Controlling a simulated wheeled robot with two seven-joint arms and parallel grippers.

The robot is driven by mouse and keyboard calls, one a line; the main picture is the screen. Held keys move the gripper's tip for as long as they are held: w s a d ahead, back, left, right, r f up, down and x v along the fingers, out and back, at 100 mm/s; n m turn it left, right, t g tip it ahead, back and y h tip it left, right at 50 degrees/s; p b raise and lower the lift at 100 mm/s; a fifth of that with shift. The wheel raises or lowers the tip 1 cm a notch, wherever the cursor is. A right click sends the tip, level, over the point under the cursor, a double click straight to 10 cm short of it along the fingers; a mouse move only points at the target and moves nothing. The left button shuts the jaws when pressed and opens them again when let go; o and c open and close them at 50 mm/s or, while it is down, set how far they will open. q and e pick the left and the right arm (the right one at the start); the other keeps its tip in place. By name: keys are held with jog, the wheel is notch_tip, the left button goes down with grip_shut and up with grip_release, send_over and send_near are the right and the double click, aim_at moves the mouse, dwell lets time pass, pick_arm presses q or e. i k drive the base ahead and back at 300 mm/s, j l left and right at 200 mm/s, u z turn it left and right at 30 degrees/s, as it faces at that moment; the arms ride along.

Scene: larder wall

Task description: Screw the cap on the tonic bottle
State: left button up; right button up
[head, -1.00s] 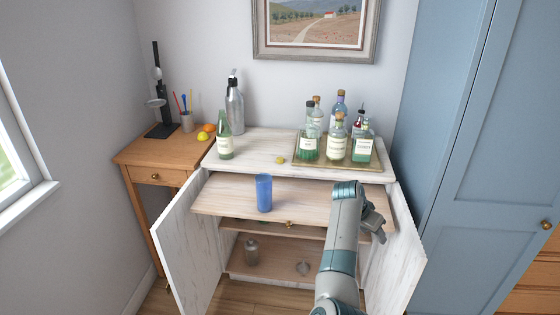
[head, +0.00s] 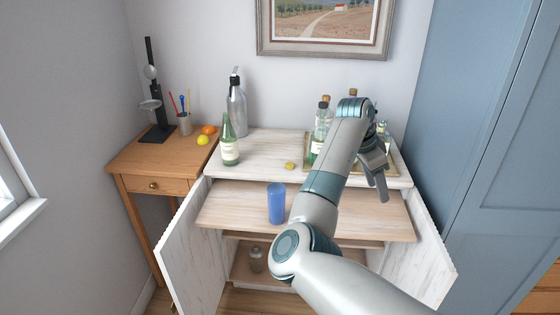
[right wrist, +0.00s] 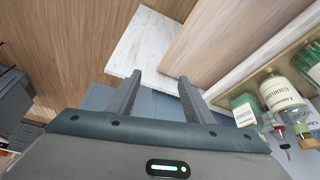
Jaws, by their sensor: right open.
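A green bottle with a pale label (head: 229,148), which looks like the tonic bottle, stands upright on the left of the white cabinet top. Its label is too small to read. A small yellow-gold piece (head: 290,166), perhaps the cap, lies on the cabinet top to the right of the bottle, apart from it. My right gripper (head: 380,182) is open and empty, in front of the tray at the right end of the cabinet. In the right wrist view its two fingers (right wrist: 160,88) are spread with nothing between them. My left gripper is not in view.
A tray (right wrist: 287,45) of several bottles stands at the right of the cabinet top, partly hidden by my right arm. A blue cup (head: 276,204) stands on the pull-out shelf (head: 235,207). A silver siphon (head: 237,108) stands behind the green bottle. The cabinet doors stand open.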

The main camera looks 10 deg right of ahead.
aim_at(229, 135)
jog(key=i+j, duration=1.25)
jog(key=i, duration=0.05)
